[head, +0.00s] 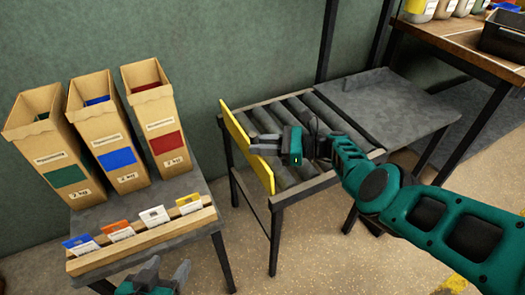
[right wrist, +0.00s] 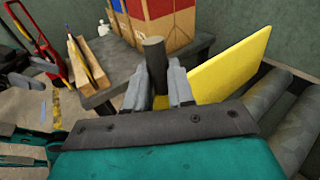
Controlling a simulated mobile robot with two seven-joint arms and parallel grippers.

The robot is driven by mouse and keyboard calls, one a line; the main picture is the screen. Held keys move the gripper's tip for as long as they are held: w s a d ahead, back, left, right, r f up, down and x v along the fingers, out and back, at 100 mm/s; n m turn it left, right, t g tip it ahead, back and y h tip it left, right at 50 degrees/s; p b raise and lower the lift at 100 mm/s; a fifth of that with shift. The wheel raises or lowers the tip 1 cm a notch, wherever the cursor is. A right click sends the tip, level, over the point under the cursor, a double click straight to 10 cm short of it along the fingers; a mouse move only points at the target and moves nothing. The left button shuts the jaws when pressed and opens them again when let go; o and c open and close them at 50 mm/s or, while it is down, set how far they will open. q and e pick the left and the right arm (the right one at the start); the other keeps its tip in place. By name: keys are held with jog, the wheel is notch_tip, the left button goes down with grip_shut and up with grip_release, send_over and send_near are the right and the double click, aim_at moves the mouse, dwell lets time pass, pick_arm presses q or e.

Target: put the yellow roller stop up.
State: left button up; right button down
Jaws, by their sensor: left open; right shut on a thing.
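The yellow roller stop (head: 238,128) is a flat plate at the left end of the roller table, its upper edge above the rollers. It also shows in the right wrist view (right wrist: 232,68), slanting behind the fingers. My right gripper (head: 258,146) reaches over the rollers to the stop. In the right wrist view its fingers (right wrist: 158,88) are shut on a dark grey round handle (right wrist: 154,55) beside the yellow plate. The handle's join to the plate is hidden. My left gripper (head: 162,276) is open and empty at the bottom edge, away from the stop.
The roller table (head: 388,98) has a flat grey surface at right. A grey side table (head: 180,190) at left carries three tall cardboard boxes and a wooden rack (head: 140,238) of cards. A workbench (head: 455,45) stands at the back right. Floor shows between the tables.

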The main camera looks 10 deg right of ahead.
pick_arm(q)
jog(key=shift+d+f+b, duration=0.25)
jog(key=shift+f+b, duration=0.6)
jog(key=shift+f, duration=0.25)
pick_arm(e)
jog(key=shift+w+d+m+y, duration=0.25)
jog(key=shift+d+m+y, duration=0.05)
jog(key=shift+d+y, duration=0.35)
pick_arm(q)
jog(key=shift+d+r, duration=0.1)
pick_arm(e)
jog(key=c, duration=1)
grip_release()
pick_arm(q)
jog(key=shift+d, duration=0.1)
pick_arm(e)
jog(key=shift+o, duration=0.2)
pick_arm(q)
jog(key=shift+r, duration=0.1)
pick_arm(e)
jog(key=shift+d, duration=0.15)
jog(key=p+v, duration=0.1)
jog(key=v, duration=1.1)
jog(key=shift+s+d, duration=0.1)
jog(key=shift+s, duration=0.05)
pick_arm(q)
jog(key=shift+a+r, duration=0.2)
pick_arm(e)
jog(key=shift+d, duration=0.25)
